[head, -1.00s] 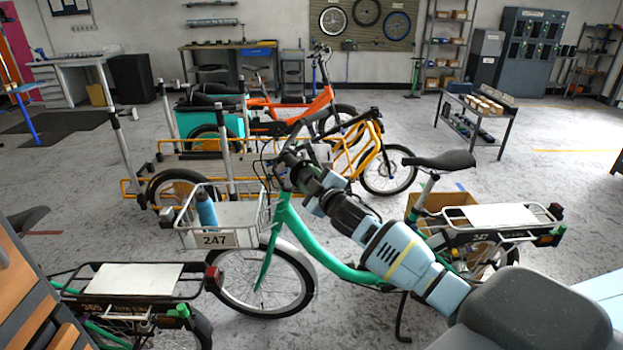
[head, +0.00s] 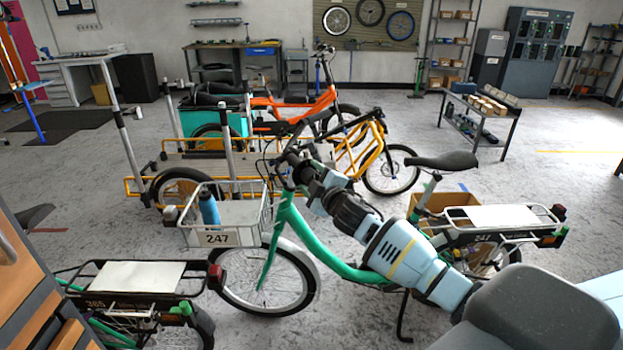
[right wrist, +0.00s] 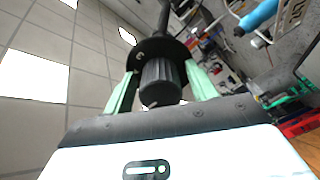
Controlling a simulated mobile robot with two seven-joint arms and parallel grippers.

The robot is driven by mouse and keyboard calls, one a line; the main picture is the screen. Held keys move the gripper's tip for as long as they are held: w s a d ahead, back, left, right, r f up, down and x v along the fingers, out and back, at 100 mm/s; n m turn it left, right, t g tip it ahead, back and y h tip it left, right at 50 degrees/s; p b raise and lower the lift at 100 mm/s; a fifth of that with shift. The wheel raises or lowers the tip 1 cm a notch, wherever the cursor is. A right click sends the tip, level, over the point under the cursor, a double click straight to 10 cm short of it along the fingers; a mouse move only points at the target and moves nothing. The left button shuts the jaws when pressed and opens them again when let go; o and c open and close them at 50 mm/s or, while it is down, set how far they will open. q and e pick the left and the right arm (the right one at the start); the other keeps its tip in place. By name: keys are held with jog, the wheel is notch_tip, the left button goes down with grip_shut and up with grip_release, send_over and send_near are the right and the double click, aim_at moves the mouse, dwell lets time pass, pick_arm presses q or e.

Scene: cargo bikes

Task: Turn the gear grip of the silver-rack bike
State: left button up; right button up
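The green bike (head: 325,250) marked 247 stands in the middle of the head view, with a silver front basket (head: 240,239) and a pale rear rack plate (head: 497,217). My right gripper (head: 297,165) is at its handlebar; the arm hides part of the bar. In the right wrist view, the dark ribbed gear grip (right wrist: 161,82) lies between the two pale green fingers of my right gripper (right wrist: 161,75). They stand close along its two sides and look shut on it; contact is hard to see. A black disc (right wrist: 153,52) is behind the grip. My left gripper is out of view.
Another bike's rear rack (head: 133,277), marked 365, is at the lower left. Orange (head: 300,103) and yellow-framed (head: 367,150) cargo bikes stand behind. A cardboard box (head: 440,203) is behind the green bike. Open floor lies to the right.

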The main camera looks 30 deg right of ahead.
jog(key=shift+s, duration=0.1)
jog(key=shift+s+a+f, duration=0.1)
jog(key=shift+s, duration=0.45)
jog(key=s, duration=0.6)
jog(key=shift+s+a+r, duration=0.2)
jog(key=shift+s, duration=0.1)
jog(key=s+a+f+m+g+y, duration=0.1)
jog(key=s+a+f+m+g, duration=0.1)
jog(key=s+a+f, duration=0.5)
jog(key=s+a+f+m+g+y, duration=0.1)
jog(key=s+a+f+m+g, duration=0.15)
jog(key=s+f, duration=0.75)
jog(key=s+a+f+m+g+y, duration=0.15)
jog(key=s+a+f, duration=0.4)
jog(key=f, duration=0.55)
jog(key=s+a+f+m+g, duration=0.1)
jog(key=s+a+f, duration=0.1)
jog(key=s, duration=0.4)
jog(key=s+a+f+m+g, duration=0.1)
jog(key=s+a+f, duration=0.1)
jog(key=s, duration=0.5)
jog(key=shift+s+f+m, duration=0.25)
jog(key=shift+f+m, duration=0.15)
jog(key=shift+c, duration=0.2)
